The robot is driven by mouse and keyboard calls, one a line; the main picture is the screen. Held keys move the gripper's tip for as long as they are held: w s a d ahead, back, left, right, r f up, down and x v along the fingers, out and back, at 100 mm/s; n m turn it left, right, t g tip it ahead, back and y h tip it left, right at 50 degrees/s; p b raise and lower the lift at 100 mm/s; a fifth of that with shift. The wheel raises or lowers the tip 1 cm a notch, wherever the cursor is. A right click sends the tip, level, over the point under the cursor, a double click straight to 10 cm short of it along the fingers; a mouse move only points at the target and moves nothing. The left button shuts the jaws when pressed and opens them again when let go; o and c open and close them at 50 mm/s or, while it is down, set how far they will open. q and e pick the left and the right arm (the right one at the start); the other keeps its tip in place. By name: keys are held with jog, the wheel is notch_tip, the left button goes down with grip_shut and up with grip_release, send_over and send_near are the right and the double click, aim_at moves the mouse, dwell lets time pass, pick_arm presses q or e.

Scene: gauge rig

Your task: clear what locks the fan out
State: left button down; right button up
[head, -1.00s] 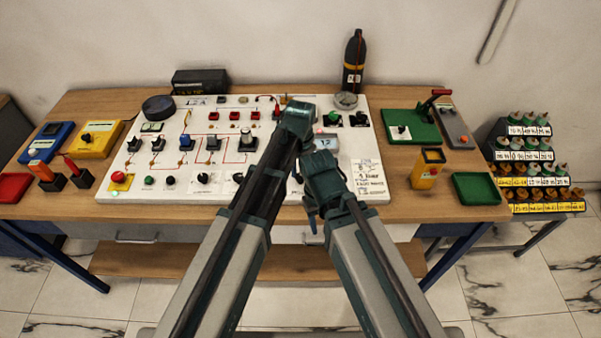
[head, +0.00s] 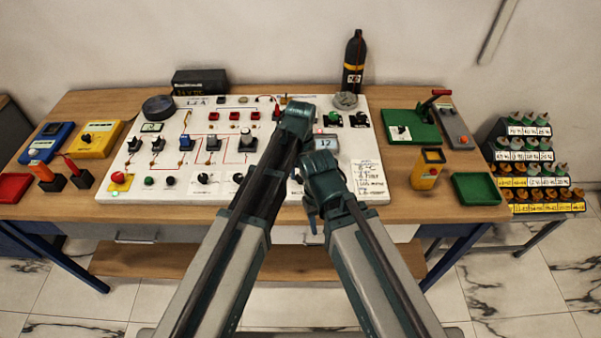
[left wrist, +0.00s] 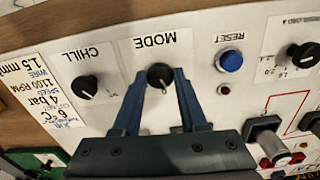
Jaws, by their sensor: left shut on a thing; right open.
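In the left wrist view, my left gripper (left wrist: 160,82) is shut on the black MODE knob (left wrist: 160,74), one finger on each side. The knob's pale pointer mark faces down in that view. The printed labels there are upside down. In the head view my arms hide this knob and the left fingertips. My right gripper (head: 312,212) is open and empty, low over the front of the white panel (head: 240,193). A dark round unit (head: 158,108) sits at the panel's back left; I cannot tell whether it is the fan.
Beside MODE are the CHILL knob (left wrist: 85,87) and blue RESET button (left wrist: 230,61). Several switches stand on the panel. A printed card (head: 368,183) lies at its right. A dark bottle (head: 354,65) stands behind. A green tray (head: 476,188) is at the table's right.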

aim_at(301, 176)
pick_arm(q)
jog(key=n, duration=0.5)
jog(key=shift+n, duration=0.3)
dwell(0.4)
jog(key=shift+c, duration=2.2)
grip_release()
notch_tip(301, 176, up, 14)
jog(key=p, duration=1.4)
jog(key=shift+f, duration=0.1)
